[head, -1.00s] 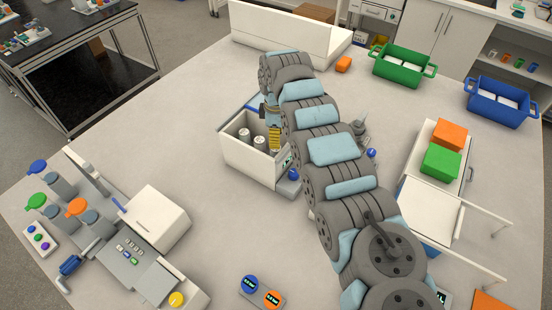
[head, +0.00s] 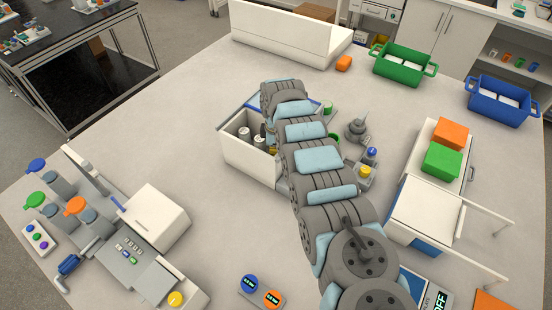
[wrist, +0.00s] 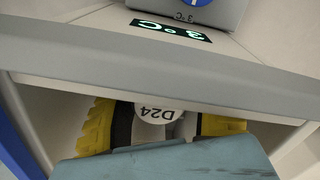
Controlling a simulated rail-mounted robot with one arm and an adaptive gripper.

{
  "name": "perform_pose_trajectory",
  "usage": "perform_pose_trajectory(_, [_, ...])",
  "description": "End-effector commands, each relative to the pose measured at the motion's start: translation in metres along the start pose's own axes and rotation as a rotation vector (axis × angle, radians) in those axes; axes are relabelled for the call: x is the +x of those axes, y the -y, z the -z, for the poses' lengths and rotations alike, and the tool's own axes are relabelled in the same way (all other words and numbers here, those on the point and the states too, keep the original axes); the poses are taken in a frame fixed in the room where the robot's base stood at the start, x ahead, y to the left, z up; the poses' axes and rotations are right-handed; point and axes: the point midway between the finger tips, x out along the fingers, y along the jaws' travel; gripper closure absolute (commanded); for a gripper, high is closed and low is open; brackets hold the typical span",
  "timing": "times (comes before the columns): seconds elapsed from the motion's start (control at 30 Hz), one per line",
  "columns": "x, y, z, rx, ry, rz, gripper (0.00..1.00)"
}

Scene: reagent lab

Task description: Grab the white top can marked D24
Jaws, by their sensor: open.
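The can marked D24 (wrist: 158,112) shows its white top with the label upside down in the wrist view. It stands inside the white cooler box, below the rim. My gripper (wrist: 160,122) is open, with one yellow finger on each side of the can. I cannot tell whether either finger touches it. My own blue-grey link hides the can's near side. In the head view, the open cooler box (head: 238,152) holds white-topped cans (head: 244,133) in its left part. My arm covers the right part of the box, and the gripper is mostly hidden there.
Right of my arm stand a small device with blue and yellow knobs (head: 367,165) and a grey stand (head: 357,130).

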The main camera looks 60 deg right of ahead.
Motion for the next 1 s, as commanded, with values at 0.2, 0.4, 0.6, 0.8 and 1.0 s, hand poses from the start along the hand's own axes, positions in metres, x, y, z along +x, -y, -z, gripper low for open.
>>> perform_pose_trajectory(0.2, [-0.001, 0.000, 0.000, 0.000, 0.000, -0.001, 0.70])
perform_pose_trajectory(0.4, [-0.001, -0.001, 0.000, 0.001, -0.001, -0.001, 1.00])
perform_pose_trajectory(0.6, [-0.001, -0.001, 0.000, 0.001, -0.001, -0.001, 1.00])
perform_pose_trajectory(0.8, [-0.007, -0.002, -0.001, 0.002, -0.001, -0.003, 1.00])
perform_pose_trajectory(1.0, [-0.036, -0.003, -0.002, 0.003, -0.002, -0.008, 1.00])
